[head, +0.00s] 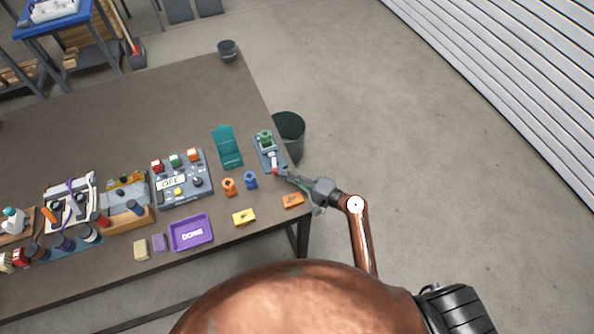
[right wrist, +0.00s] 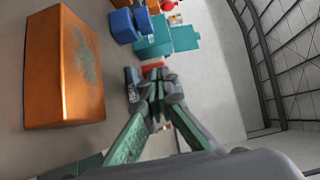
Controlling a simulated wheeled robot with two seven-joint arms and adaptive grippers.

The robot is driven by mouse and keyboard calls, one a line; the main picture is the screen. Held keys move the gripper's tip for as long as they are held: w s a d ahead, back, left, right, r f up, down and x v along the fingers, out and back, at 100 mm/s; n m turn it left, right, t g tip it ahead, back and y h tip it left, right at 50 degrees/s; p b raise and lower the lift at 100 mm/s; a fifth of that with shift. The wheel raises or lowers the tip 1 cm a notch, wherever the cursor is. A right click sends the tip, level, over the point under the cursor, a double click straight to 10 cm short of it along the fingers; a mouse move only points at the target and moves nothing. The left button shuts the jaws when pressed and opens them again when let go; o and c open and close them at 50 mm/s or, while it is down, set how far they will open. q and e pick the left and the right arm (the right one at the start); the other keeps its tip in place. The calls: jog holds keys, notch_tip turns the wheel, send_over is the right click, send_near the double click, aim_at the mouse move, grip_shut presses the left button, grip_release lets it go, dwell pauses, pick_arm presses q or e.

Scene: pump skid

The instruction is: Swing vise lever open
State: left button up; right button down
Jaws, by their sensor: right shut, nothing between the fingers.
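The vise (head: 264,146) is a small grey-blue plate with a green part on top, at the right end of the table. A pale lever with a red tip (head: 275,170) lies at its near end. My right gripper (head: 283,174) reaches in from the right, its fingertips right beside the red tip; I cannot tell whether they touch it. In the right wrist view the fingers (right wrist: 157,86) are closed together and empty, just below a red piece (right wrist: 152,66). The fingers hide part of the vise there. My left gripper is not in view.
An orange block (head: 292,200) lies near my right gripper and looks large in the right wrist view (right wrist: 65,70). A blue piece (head: 250,180) and a teal stand (head: 227,147) are to the left. A dark bin (head: 290,133) stands past the table's right edge.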

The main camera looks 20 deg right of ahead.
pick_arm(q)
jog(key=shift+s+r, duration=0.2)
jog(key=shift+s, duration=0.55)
